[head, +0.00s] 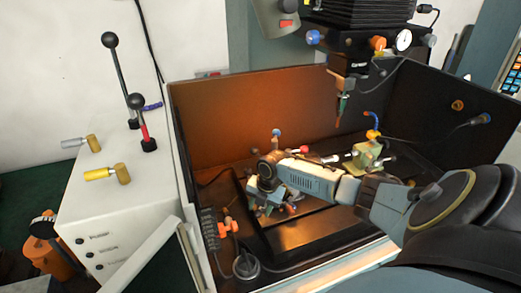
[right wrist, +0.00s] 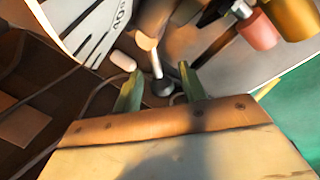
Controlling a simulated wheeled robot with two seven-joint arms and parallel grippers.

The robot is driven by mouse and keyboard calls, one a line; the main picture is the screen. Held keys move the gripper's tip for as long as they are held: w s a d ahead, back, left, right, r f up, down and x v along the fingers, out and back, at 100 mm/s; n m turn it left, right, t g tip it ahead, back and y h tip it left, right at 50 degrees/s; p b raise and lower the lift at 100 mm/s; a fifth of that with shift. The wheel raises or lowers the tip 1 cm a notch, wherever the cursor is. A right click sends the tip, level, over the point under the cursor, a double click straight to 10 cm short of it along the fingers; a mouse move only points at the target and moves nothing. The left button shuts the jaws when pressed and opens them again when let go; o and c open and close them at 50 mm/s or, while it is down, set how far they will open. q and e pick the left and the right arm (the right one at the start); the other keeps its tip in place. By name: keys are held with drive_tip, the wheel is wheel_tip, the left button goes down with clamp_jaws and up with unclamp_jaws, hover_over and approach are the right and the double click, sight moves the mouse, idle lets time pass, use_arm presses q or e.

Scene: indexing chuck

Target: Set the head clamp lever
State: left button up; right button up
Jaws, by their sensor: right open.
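My right arm reaches into the machine enclosure in the head view, with its gripper (head: 272,205) low over the fixture on the tray, its fingertips partly hidden. In the right wrist view the two greenish fingers (right wrist: 160,88) are apart. A small lever with a pale rod and a dark ball end (right wrist: 163,88) shows between or just beyond them; I cannot tell whether they touch it. I cannot tell for certain that it is the head clamp lever. A blue-knobbed part (head: 276,132) and a red-tipped lever (head: 303,150) stand behind my wrist. My left gripper is not in view.
A drill head (head: 345,60) hangs over the enclosure. A green fixture (head: 368,157) stands to the right of my wrist. The enclosure's orange back wall (head: 240,110) is close behind. A white cabinet (head: 115,205) with black-knobbed levers (head: 136,101) stands left. A red cylinder (right wrist: 256,30) shows in the wrist view.

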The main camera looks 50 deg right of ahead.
wheel_tip(320, 180, up, 13)
drive_tip(key=s+d, duration=0.1)
drive_tip(key=s, duration=0.1)
drive_tip(key=shift+s, duration=0.2)
drive_tip(key=shift+r, duration=0.1)
